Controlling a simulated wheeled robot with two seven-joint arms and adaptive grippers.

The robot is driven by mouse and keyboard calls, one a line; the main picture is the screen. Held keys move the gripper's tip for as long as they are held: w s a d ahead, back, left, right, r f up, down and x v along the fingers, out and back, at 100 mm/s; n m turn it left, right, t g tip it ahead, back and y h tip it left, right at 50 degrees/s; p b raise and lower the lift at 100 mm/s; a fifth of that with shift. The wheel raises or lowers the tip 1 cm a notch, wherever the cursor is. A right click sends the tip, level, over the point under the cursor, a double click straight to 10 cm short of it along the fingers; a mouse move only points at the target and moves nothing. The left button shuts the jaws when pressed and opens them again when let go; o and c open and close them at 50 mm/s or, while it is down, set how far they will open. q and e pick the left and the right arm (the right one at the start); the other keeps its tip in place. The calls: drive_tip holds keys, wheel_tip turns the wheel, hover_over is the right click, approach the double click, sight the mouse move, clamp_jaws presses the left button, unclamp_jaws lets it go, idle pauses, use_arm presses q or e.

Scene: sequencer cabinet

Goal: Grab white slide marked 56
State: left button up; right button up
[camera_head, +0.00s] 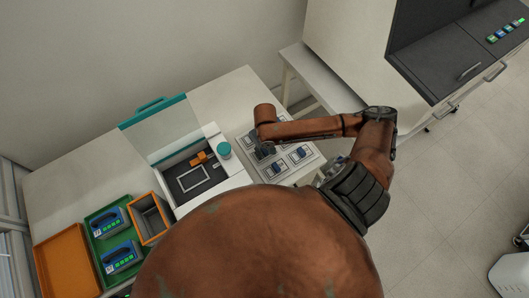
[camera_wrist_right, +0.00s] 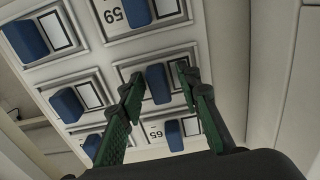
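Several white slides with blue grips sit in grey-framed slots of a white rack (camera_head: 312,172) on the table. In the right wrist view one blue grip (camera_wrist_right: 158,84) stands between the two green fingers of my right gripper (camera_wrist_right: 160,74). The fingers are apart, with a gap visible on both sides of the grip. The number of this slide is hidden by a finger. A slide above (camera_wrist_right: 112,16) appears to read 59, and one below (camera_wrist_right: 155,131) appears to read 65; the print may be rotated. In the head view my right gripper (camera_head: 263,151) is over the rack. My left gripper is not seen.
A green tray (camera_head: 95,222), a grey-orange bin (camera_head: 150,218) and an orange tray (camera_head: 66,262) lie further left. Neighbouring blue grips stand close around my right fingers.

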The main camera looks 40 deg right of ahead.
drive_tip(key=shift+s+d+f, duration=0.1)
drive_tip(key=shift+s+f, duration=0.45)
clamp_jaws()
drive_tip(key=shift+r, duration=0.1)
drive_tip(key=shift+w+r, duration=0.25)
drive_tip(key=shift+r, duration=0.3)
drive_tip(key=s+a+r+p, duration=0.3)
drive_tip(key=s+r+p, duration=0.7)
drive_tip(key=s+r, duration=0.2)
drive_tip(key=shift+s+a+p, duration=0.35)
drive_tip(key=shift+s+a, duration=0.05)
drive_tip(key=shift+s, duration=0.05)
